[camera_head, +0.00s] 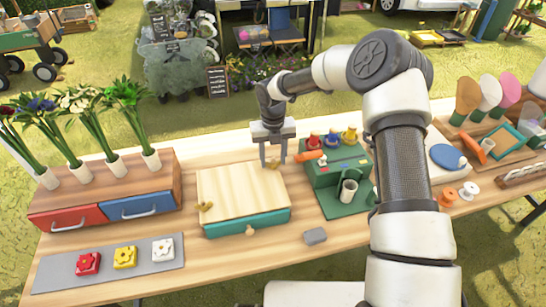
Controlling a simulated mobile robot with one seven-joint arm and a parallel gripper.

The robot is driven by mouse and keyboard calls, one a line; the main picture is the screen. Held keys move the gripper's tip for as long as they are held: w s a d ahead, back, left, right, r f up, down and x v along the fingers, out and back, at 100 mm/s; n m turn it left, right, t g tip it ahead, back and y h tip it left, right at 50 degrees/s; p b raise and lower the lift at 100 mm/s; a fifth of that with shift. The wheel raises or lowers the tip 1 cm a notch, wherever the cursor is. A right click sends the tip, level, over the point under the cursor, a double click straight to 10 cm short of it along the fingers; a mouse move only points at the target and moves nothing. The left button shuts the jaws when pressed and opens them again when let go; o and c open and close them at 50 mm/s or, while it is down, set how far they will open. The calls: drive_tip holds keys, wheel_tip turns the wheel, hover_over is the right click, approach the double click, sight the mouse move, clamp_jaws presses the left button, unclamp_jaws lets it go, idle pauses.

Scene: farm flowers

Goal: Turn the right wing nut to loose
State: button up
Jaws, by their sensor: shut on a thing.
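A wooden flower press (240,192) with a pale top board and a teal drawer below stands mid-table. One brass wing nut (205,207) sits at the board's front left. The right wing nut (273,166) sits near the back right corner of the board, small and partly hidden by the fingers. My gripper (273,160) points down over that corner, one finger on each side of the right wing nut, and is shut on it. The nut's exact angle is too small to tell.
A green stand (336,178) with colored knobs and a grey cup is close on the right. A red and blue drawer box (110,204) with flower bunches stands at left. A grey mat (108,264) holds flower blocks.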

sight(273, 162)
drive_tip(key=shift+f+n, duration=0.1)
drive_tip(key=shift+n, duration=0.3)
drive_tip(key=o, duration=1)
drive_tip(key=shift+o, duration=0.2)
wheel_tip(273, 162, up, 18)
drive_tip(key=shift+f, duration=0.25)
